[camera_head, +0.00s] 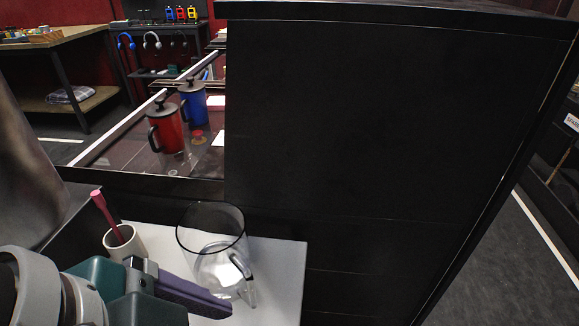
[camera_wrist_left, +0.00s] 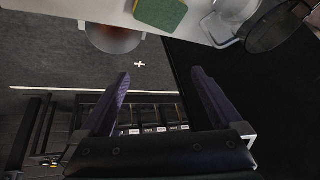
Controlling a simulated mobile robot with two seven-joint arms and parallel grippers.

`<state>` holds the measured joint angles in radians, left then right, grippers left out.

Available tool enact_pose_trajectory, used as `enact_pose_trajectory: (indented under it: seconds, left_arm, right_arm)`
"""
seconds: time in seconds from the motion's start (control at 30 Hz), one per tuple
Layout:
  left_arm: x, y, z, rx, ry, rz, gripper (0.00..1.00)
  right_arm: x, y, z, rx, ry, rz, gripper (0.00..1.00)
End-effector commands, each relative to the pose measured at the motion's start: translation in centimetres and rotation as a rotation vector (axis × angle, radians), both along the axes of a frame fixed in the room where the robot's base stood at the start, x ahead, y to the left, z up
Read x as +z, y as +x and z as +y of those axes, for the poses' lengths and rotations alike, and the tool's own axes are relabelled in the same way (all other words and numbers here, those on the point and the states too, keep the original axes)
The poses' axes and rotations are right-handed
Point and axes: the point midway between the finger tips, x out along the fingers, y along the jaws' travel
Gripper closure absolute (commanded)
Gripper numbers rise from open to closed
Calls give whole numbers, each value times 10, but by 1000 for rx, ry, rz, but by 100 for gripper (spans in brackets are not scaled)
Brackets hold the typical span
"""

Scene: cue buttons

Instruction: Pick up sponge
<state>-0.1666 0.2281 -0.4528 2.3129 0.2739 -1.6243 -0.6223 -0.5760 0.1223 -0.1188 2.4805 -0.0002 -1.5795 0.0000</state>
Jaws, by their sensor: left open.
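The sponge (camera_wrist_left: 160,13), green with a tan edge, lies on a white surface (camera_wrist_left: 190,28) at the top edge of the left wrist view. It does not show in the head view. My left gripper (camera_wrist_left: 160,80) is open and empty, its two purple fingers wide apart. The sponge lies beyond the fingertips in that view, apart from them. In the head view the left gripper (camera_head: 205,298) reaches over the white surface (camera_head: 283,258), in front of a clear pitcher. My right gripper is not in view.
The clear pitcher (camera_head: 213,230) stands close to my left gripper; its handle faces front right. A white cup (camera_head: 124,243) holds a pink-handled tool (camera_head: 106,215). A tall black cabinet (camera_head: 385,130) blocks the right. Red (camera_head: 167,128) and blue (camera_head: 193,100) presses stand behind.

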Motion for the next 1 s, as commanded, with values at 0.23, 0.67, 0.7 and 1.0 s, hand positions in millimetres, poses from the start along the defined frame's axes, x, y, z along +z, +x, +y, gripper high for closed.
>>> enact_pose_trajectory:
  seconds: [0.23, 0.67, 0.7, 1.0]
  left_arm:
    - [-13, 9, -39, -689, 138, -161, 0]
    - [-55, 27, 8, -2001, 503, -204, 0]
    - [-56, 28, 12, -2040, 511, -196, 0]
    - [-94, 28, 16, -2095, 511, -185, 0]
  right_arm:
    - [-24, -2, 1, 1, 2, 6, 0]
    - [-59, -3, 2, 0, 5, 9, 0]
    - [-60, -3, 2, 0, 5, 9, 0]
    - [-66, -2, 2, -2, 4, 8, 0]
